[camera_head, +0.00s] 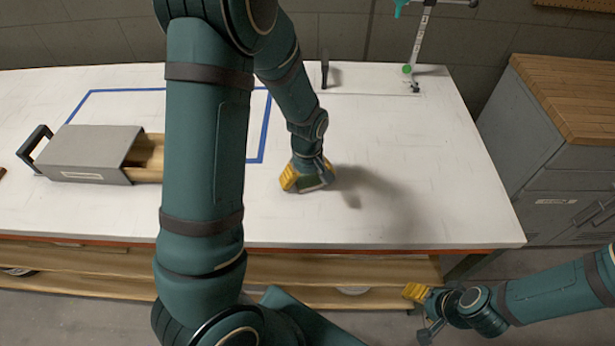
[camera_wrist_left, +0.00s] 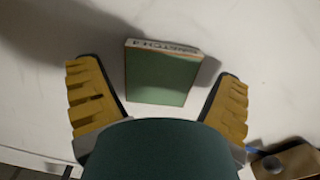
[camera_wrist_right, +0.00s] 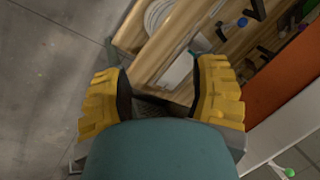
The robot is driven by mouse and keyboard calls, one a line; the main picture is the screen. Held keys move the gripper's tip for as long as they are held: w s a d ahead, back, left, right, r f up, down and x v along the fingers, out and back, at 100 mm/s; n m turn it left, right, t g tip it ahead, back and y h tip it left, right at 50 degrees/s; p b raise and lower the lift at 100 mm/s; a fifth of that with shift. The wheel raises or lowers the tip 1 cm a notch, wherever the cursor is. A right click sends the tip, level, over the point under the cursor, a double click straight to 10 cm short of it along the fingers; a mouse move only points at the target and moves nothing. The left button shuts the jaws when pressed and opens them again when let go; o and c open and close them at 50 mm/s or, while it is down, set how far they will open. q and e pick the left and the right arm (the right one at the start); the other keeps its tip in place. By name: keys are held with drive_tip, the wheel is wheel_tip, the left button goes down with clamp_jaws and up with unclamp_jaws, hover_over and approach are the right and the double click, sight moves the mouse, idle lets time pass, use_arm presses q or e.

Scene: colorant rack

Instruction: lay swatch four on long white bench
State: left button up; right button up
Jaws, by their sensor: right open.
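Swatch four (camera_wrist_left: 160,78) is a green slab with a pale edge lettered as a swatch with a 4. In the left wrist view it rests on the long white bench (camera_head: 420,200), between the fingers of my left gripper (camera_head: 308,180). Gaps show on both sides of it, so the left gripper is open and not clasping it. In the head view the gripper is low over the bench and mostly hides the swatch. My right gripper (camera_head: 422,312) is open and empty, in front of the bench's front edge near the lower shelves.
A grey box with a wooden insert (camera_head: 100,145) sits on the bench at left, by a blue tape outline (camera_head: 265,130). A stand with a green knob (camera_head: 416,60) is at the back right. A grey cabinet (camera_head: 560,150) stands right of the bench. The bench's right half is mostly clear.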

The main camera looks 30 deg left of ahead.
sight(307, 179)
use_arm(q)
drive_tip(key=shift+r, duration=0.1)
drive_tip(key=shift+r, duration=0.3)
wheel_tip(307, 179, up, 12)
drive_tip(key=p, duration=0.3)
drive_tip(key=shift+f, duration=0.25)
drive_tip(key=shift+s, duration=0.1)
